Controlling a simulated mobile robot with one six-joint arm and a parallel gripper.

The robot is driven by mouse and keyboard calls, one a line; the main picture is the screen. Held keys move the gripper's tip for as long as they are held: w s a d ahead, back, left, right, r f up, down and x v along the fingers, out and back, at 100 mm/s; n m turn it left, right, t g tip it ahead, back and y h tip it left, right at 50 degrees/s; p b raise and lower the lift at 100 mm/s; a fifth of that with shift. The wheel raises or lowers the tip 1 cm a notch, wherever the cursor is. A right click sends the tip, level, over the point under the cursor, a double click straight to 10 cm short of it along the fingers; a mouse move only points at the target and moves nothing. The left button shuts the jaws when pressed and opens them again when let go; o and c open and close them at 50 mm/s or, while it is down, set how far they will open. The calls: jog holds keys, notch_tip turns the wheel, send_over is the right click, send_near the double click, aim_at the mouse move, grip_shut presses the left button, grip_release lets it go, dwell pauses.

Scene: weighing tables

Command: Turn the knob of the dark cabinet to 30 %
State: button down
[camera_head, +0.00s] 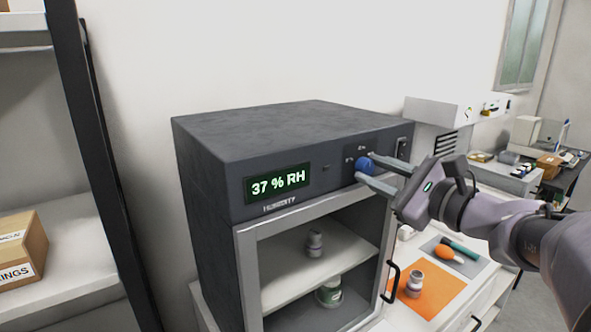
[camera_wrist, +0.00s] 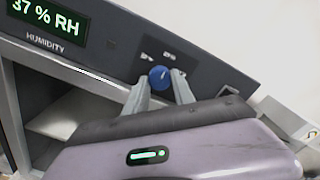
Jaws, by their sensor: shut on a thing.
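The dark cabinet (camera_head: 290,135) stands on a white table, and its green display (camera_head: 278,184) reads 37 % RH. The label HUMIDITY is printed under the display. The blue knob (camera_head: 365,164) is on the upper front panel, right of the display. My gripper (camera_head: 366,170) reaches in from the right and is shut on the knob. In the wrist view the knob (camera_wrist: 160,77) sits between the tips of the two grey fingers, with small markings on the panel above it. The same reading shows on the display (camera_wrist: 48,17) there.
Below the panel is a framed compartment with a shelf (camera_head: 300,275) and small containers, with a black handle (camera_head: 391,282) at its right. An orange mat (camera_head: 437,293) with a small grey weight lies right of the cabinet. A cardboard box (camera_head: 22,250) sits on the left shelf.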

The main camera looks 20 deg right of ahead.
jog(key=c, duration=1.1)
grip_release()
jog(key=shift+o, duration=0.2)
jog(key=p+v, duration=0.1)
jog(key=v, duration=1.6)
jog(key=shift+s, duration=0.15)
